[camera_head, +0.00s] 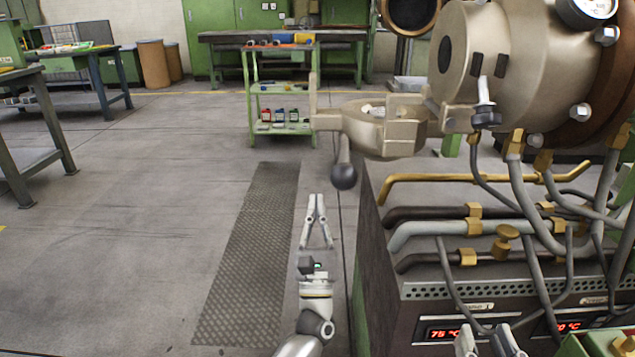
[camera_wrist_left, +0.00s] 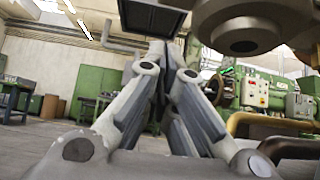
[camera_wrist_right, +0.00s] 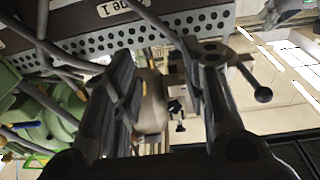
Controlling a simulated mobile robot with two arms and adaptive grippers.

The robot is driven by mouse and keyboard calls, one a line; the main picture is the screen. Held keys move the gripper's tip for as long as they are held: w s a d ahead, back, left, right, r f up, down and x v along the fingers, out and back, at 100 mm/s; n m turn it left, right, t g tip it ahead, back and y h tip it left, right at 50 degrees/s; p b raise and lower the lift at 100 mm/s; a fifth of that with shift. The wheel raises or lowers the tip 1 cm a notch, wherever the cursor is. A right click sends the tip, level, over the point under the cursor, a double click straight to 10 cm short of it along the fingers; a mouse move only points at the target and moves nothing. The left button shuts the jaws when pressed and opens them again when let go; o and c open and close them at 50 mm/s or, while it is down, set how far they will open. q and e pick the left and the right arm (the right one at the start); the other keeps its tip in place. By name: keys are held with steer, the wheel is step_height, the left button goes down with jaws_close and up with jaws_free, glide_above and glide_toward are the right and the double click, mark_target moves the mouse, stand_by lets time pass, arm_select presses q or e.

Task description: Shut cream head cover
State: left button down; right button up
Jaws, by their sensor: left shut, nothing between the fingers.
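The cream head (camera_head: 475,50) is at the upper right of the head view. The cream cover (camera_head: 385,132) sticks out to its left and appears swung open. A lever with a dark ball knob (camera_head: 343,177) hangs from the cover. My left gripper (camera_head: 317,200) is shut and empty, below the ball knob, apparently not touching it. In the left wrist view its fingers (camera_wrist_left: 172,55) meet, with a cream part (camera_wrist_left: 245,25) above right. My right gripper (camera_head: 488,338) is at the bottom edge, in front of the control panel. Its fingers (camera_wrist_right: 160,70) are apart and empty.
Brass and grey pipes (camera_head: 470,235) and hoses fill the space under the head, above a panel with red temperature displays (camera_head: 445,333). A green cart (camera_head: 280,100) stands at the back. The floor (camera_head: 130,240) to the left is clear.

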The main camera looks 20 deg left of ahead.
arm_select(q)
steer(key=s+r+x, duration=0.2)
steer(key=x, duration=1)
steer(key=shift+d, duration=0.2)
arm_select(e)
steer(key=shift+f, duration=0.3)
arm_select(q)
steer(key=shift+w+r, duration=0.15)
